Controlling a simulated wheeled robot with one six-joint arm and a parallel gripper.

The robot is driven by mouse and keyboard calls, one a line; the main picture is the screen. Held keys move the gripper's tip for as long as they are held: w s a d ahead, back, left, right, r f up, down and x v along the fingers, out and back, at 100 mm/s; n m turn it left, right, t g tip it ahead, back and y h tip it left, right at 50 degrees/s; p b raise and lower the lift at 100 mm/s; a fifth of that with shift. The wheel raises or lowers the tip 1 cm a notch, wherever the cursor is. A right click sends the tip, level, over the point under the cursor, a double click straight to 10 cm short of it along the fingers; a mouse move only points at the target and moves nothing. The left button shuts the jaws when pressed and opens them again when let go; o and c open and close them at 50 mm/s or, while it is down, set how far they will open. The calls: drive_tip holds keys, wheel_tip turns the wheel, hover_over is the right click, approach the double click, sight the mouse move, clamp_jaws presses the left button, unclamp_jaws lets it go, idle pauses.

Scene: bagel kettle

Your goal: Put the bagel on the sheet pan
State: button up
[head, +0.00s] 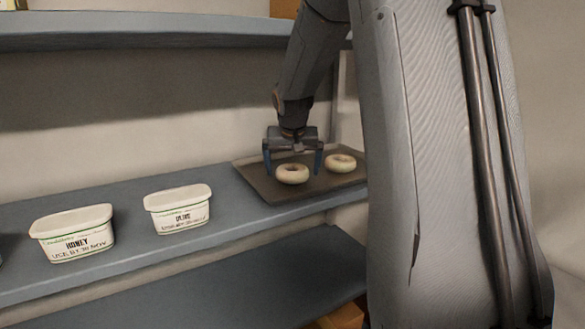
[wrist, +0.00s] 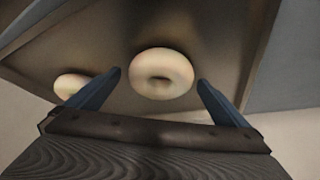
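A pale bagel (head: 292,174) lies on the dark sheet pan (head: 262,186) near its front left part. A second pale bagel (head: 341,163) lies on the pan to its right. My gripper (head: 293,168) is over the pan with its blue fingers apart, one on each side of the left bagel. In the wrist view this bagel (wrist: 161,74) sits between and just beyond the open fingertips (wrist: 158,80), with gaps on both sides. The other bagel (wrist: 71,86) shows at the left, partly behind a finger. The pan (wrist: 215,50) fills much of that view.
The pan rests on a grey-blue shelf (head: 125,222). Two white tubs stand to the left, a honey tub (head: 72,233) and another labelled tub (head: 178,209). An upper shelf (head: 150,32) runs above and a lower shelf (head: 270,280) below. My arm hides the right side.

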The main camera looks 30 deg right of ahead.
sight(292, 172)
drive_tip(key=shift+r, duration=0.1)
drive_tip(key=shift+r, duration=0.25)
drive_tip(key=b+v, duration=0.1)
drive_tip(key=v, duration=0.3)
drive_tip(key=shift+s+a+r, duration=0.1)
drive_tip(key=shift+s+r, duration=0.05)
drive_tip(key=shift+r, duration=0.05)
drive_tip(key=s+a, duration=0.2)
drive_tip(key=s, duration=0.1)
drive_tip(key=s+a+b, duration=0.1)
drive_tip(key=s, duration=0.3)
drive_tip(key=s+a+b, duration=0.1)
drive_tip(key=s+a, duration=0.1)
drive_tip(key=s, duration=0.1)
drive_tip(key=shift+s+a, duration=0.35)
drive_tip(key=shift+s, duration=0.05)
